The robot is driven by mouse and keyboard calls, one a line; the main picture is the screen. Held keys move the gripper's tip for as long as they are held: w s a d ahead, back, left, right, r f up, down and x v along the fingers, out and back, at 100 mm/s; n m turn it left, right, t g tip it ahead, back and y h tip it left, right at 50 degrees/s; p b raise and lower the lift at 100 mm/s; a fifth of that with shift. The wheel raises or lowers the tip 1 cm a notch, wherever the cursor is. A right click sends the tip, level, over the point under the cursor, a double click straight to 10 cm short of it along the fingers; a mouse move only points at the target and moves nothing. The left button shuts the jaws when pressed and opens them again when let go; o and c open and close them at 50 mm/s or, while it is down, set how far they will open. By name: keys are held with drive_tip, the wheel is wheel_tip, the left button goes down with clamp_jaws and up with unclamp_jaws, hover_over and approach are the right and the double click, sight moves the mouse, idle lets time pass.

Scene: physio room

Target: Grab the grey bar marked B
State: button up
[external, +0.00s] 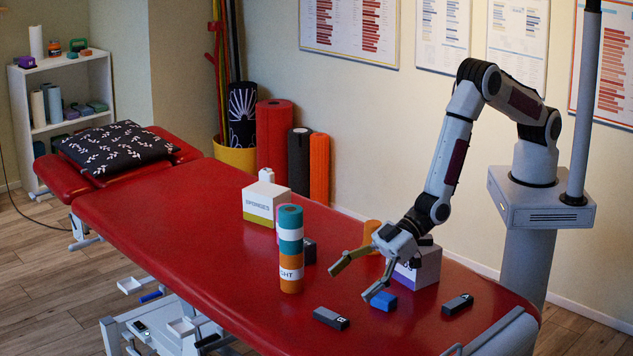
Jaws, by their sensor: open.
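A dark grey bar (331,318) with a small pale mark that looks like a B lies flat on the red treatment table near its front edge. A similar grey bar (458,304) with a mark that looks like an A lies to the right. My gripper (352,284) is open and empty, its fingers spread wide and pointing down to the left. It hangs above the table, behind and a little right of the B bar, apart from it. A blue block (384,301) lies just right of the nearer fingertip; I cannot tell the exact gap.
A teal roll (290,222) stands on an orange roll (291,275) left of my gripper, with a dark block (309,251) behind. A sponges box (266,202) stands farther back. A white and purple box (419,270) and an orange cylinder (371,234) are close behind my gripper.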

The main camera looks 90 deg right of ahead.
sight(331, 315)
drive_tip(key=shift+f, duration=1.6)
drive_tip(key=shift+f, duration=0.1)
drive_tip(key=shift+f, duration=0.45)
drive_tip(key=shift+x, duration=2.5)
drive_tip(key=c, duration=1.2)
